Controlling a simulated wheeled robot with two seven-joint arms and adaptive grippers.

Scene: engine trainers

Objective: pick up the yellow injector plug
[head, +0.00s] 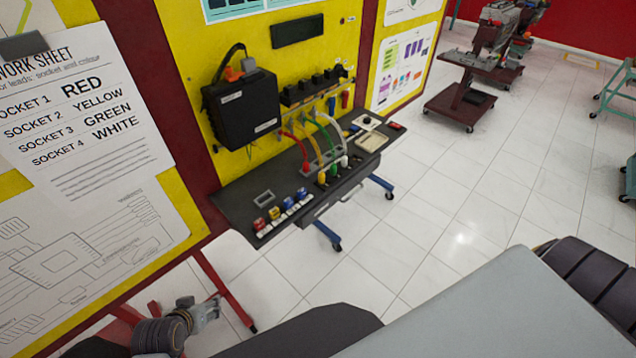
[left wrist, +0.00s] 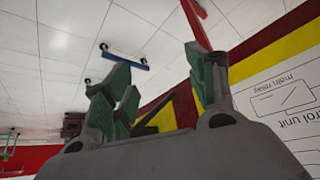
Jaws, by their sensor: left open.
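A small yellow plug-like piece (head: 274,213) sits in a short row near the front left edge of the dark bench shelf, beside a red piece (head: 260,225) and blue pieces (head: 288,203). It is too small to make out details. My left gripper (head: 212,308) is low at the bottom left of the head view, in front of and below the shelf, well apart from the plug. In the left wrist view its green-padded fingers (left wrist: 160,90) are spread, with nothing between them. My right gripper is not in view.
The dark shelf (head: 228,203) also bears coloured leads (head: 323,143), a cream tray (head: 369,143) and a small grey frame (head: 264,198). A black box (head: 241,109) hangs on the yellow panel behind. A red frame (head: 228,292) stands near my left gripper.

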